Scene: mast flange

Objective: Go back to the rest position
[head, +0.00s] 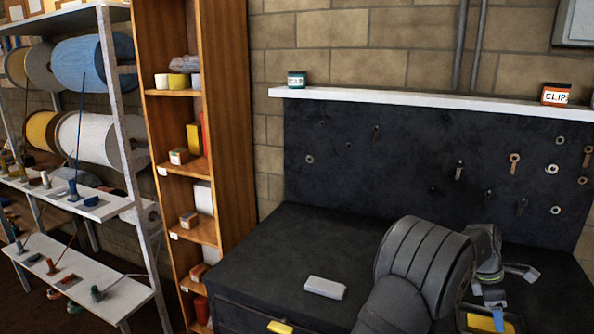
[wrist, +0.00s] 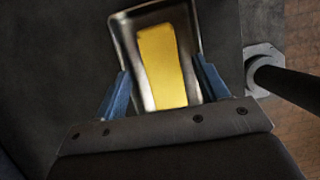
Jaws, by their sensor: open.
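My gripper (head: 495,312) is at the lower right of the head view, over the dark workbench (head: 290,240). My arm hides part of the area around it. In the wrist view my gripper (wrist: 162,68) has its two blue fingers spread wide, with nothing held between them. A yellow block (wrist: 163,70) lies in a shiny metal tray (wrist: 125,35) beyond and between the fingers. The tray (head: 512,320) is partly cut off in the head view. Whether the fingers touch the tray cannot be told.
A grey-white block (head: 325,287) lies on the bench left of my arm. A dark pegboard (head: 400,150) with washers and hooks stands behind, under a white shelf (head: 400,99).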

